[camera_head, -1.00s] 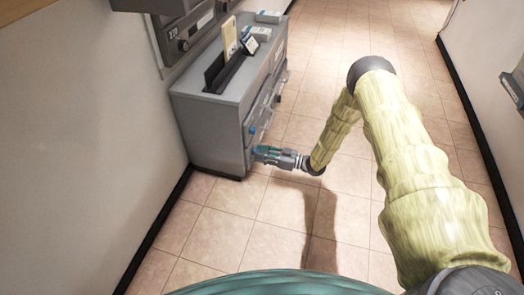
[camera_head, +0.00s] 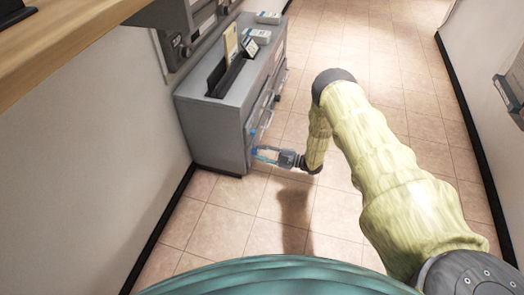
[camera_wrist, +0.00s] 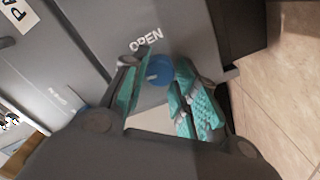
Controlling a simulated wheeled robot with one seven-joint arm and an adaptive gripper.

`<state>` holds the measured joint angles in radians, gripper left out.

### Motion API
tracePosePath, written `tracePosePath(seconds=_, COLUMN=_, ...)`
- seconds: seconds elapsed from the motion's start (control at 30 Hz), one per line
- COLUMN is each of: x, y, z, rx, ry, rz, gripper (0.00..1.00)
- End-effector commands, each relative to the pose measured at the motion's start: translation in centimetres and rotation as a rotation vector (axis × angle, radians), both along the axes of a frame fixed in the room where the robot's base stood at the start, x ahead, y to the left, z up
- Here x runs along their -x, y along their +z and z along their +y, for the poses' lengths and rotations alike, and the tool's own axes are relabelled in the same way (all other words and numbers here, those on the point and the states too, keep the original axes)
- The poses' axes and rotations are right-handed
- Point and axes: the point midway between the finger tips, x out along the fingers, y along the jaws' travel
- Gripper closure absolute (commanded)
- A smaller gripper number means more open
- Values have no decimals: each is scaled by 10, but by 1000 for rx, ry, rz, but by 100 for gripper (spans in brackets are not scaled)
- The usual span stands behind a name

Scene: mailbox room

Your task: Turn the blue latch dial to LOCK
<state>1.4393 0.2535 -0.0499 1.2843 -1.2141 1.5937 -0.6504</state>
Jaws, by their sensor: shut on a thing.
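The blue latch dial (camera_wrist: 160,69) shows in the wrist view as a round blue knob on a grey panel, between the teal pads of my gripper (camera_wrist: 167,62). The word OPEN (camera_wrist: 146,40) is printed beside it; no LOCK mark can be made out. My gripper is shut on the dial, one finger on each side. In the head view my gripper (camera_head: 257,153) reaches the front of the low grey cabinet (camera_head: 213,130) near its near end. The dial cannot be told clearly there.
Black holders with papers (camera_head: 230,62) and small boxes (camera_head: 268,17) stand on the cabinet top. Wall-mounted mailbox units (camera_head: 190,35) are above it. A wooden ledge (camera_head: 70,40) crosses the upper left. The tiled floor (camera_head: 340,215) to the right is clear.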

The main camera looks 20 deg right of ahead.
Motion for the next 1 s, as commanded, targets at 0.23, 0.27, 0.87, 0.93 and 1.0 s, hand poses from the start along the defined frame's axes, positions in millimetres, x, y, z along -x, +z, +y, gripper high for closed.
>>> tracePosePath(seconds=0.23, x=0, y=1, z=-1, rx=66, ry=-2, rz=-95, gripper=95)
tracePosePath(seconds=0.27, x=-1, y=1, z=-1, rx=72, ry=-2, rz=-104, gripper=95)
tracePosePath(seconds=0.87, x=-1, y=0, z=-2, rx=97, ry=-4, rz=-139, gripper=95)
tracePosePath(seconds=0.93, x=-1, y=0, z=-2, rx=97, ry=-4, rz=-139, gripper=64)
tracePosePath(seconds=1.0, x=-1, y=0, z=-2, rx=97, ry=-4, rz=-140, gripper=51)
